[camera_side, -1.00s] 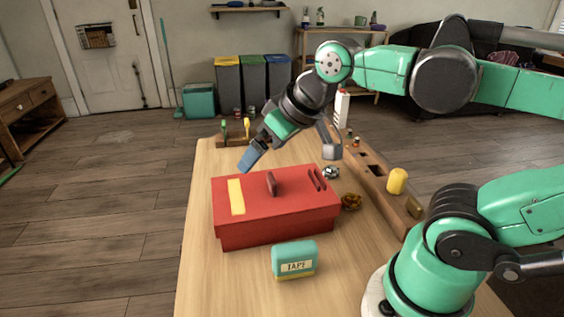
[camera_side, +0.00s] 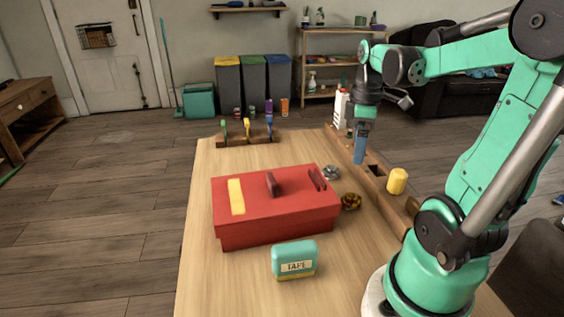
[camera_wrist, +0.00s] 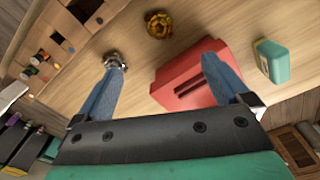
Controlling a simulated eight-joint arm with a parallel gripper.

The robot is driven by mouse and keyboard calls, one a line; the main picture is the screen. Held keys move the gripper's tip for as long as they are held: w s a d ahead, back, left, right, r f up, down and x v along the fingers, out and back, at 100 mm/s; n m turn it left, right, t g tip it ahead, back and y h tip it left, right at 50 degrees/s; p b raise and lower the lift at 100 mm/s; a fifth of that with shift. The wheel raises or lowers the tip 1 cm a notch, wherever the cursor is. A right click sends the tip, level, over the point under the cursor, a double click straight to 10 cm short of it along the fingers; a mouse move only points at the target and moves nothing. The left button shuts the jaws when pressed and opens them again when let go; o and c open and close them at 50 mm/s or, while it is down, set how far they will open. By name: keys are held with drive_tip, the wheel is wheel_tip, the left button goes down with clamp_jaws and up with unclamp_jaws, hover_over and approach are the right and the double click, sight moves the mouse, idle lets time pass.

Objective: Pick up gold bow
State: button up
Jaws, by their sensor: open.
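The gold bow (camera_side: 351,201) lies on the wooden table just right of the red box (camera_side: 272,232). In the wrist view the gold bow (camera_wrist: 159,24) is at the top, beyond my fingertips. A silver bow (camera_side: 331,172) lies behind it in the side view. The silver bow (camera_wrist: 115,61) shows near my left fingertip in the wrist view. My gripper (camera_side: 359,158) points down above the table's right side, behind the gold bow. In the wrist view my gripper (camera_wrist: 160,68) has its blue fingers spread wide with nothing between them.
A teal tape box (camera_side: 295,261) stands in front of the red box. A wooden board with holes (camera_side: 360,176) runs along the right, with a yellow cylinder (camera_side: 397,181) on it. A wooden rack (camera_side: 247,136) is at the back. The table's front left is clear.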

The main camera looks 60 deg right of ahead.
sight(350, 194)
wheel_tip(350, 194, down, 13)
drive_tip(key=shift+f, duration=0.15)
idle(0.5)
drive_tip(key=c, duration=1)
